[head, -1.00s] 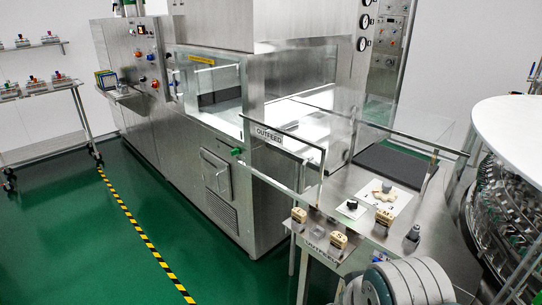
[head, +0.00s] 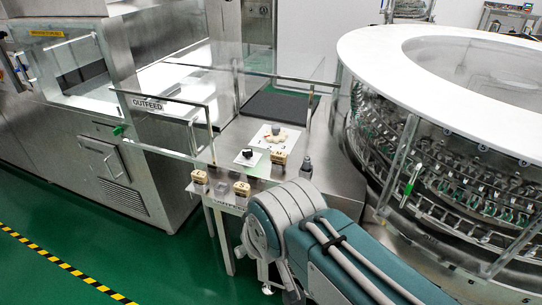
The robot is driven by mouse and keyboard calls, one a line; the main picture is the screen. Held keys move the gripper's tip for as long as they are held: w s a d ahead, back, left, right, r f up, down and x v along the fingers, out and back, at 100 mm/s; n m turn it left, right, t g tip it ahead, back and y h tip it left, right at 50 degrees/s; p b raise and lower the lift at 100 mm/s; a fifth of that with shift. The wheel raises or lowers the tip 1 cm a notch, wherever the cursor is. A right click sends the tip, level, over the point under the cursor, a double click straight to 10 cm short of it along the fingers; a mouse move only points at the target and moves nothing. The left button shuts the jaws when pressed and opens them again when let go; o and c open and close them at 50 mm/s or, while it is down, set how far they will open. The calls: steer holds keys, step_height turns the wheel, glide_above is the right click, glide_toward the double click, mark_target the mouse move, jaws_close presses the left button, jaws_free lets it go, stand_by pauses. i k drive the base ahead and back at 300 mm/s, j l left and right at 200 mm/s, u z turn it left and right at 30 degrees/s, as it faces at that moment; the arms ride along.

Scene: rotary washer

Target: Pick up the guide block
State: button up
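Several tan blocks with dark markings are at the outfeed table; which one is the guide block I cannot tell. One tan block (head: 200,178) and another (head: 242,188) sit on the lower front shelf, with a small grey piece (head: 221,189) between them. A third tan block (head: 279,158) is on the steel tabletop. A beige part with a grey top (head: 275,134) rests on a white sheet behind it. My arm rises in the lower right, its rounded grey-teal joint just in front of the table. My gripper is not visible.
A black knob (head: 248,153) on a white card and a dark grey bottle (head: 306,165) share the steel tabletop (head: 335,182). Clear guard panels (head: 185,128) stand at the left and back. The round white-topped washer (head: 372,58) is close on the right. Green floor is free at left.

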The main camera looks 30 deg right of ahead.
mark_target(279, 158)
steer(key=z, duration=0.45)
steer(key=i+j+z, duration=0.1)
steer(key=z, duration=0.35)
steer(key=i+j+z, duration=0.15)
steer(key=z, duration=0.25)
steer(key=i+j+z, duration=0.1)
steer(key=j+z, duration=0.15)
steer(key=z, duration=0.2)
steer(key=i+j, duration=0.1)
steer(key=j, duration=0.2)
steer(key=i+j, duration=0.1)
steer(key=j, duration=0.2)
steer(key=i+j, duration=0.1)
steer(key=j, duration=0.2)
